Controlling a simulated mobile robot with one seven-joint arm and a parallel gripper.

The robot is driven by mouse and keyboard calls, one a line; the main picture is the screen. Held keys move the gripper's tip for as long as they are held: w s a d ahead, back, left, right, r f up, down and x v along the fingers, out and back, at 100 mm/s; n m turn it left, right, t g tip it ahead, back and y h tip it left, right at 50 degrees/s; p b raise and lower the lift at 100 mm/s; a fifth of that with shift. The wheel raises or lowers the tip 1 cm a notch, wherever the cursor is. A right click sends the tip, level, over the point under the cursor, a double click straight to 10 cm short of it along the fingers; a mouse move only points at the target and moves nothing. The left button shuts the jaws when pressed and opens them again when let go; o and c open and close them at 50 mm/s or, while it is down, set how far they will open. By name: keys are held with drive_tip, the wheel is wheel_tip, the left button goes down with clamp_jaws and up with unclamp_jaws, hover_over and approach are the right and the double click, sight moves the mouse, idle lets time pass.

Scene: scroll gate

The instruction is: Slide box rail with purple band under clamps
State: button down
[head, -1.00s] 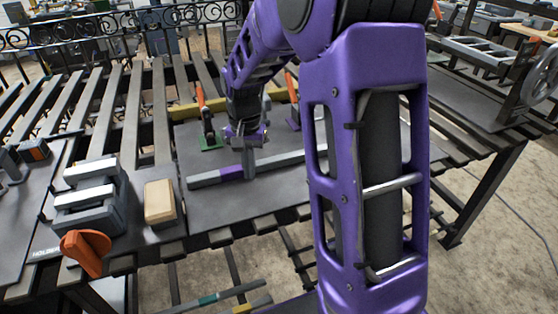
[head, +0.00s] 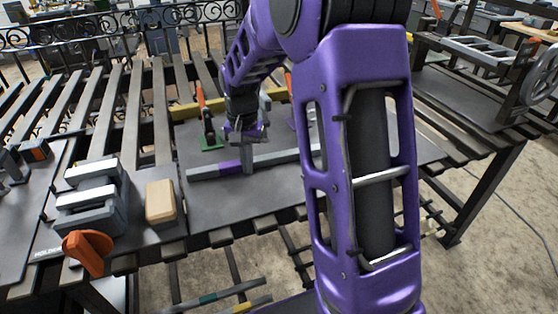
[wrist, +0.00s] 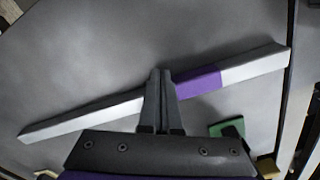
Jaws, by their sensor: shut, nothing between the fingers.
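The grey box rail (head: 275,158) with its purple band (head: 229,167) lies flat on the dark plate. In the wrist view the rail (wrist: 85,117) runs diagonally, with the purple band (wrist: 198,82) right of my fingers. My gripper (head: 248,170) is shut and empty, low at the rail's near side, just right of the band; its fingers (wrist: 160,72) hide part of the rail. Contact is hard to tell. An orange-handled clamp (head: 204,115) on a green base stands behind the rail. A second orange-handled clamp (head: 290,82) is mostly hidden by my arm.
A yellow bar (head: 185,111) lies behind the clamps. A wooden block (head: 160,201) and a grey vise (head: 90,200) with an orange knob stand left of the plate. Bare plate (head: 225,205) shows in front of the rail. My arm hides the plate's right part.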

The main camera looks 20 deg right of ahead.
drive_tip(key=shift+w, duration=0.6)
drive_tip(key=shift+s, duration=0.1)
drive_tip(key=shift+s, duration=1.2)
wheel_tip(320, 180, up, 8)
drive_tip(key=p, duration=0.6)
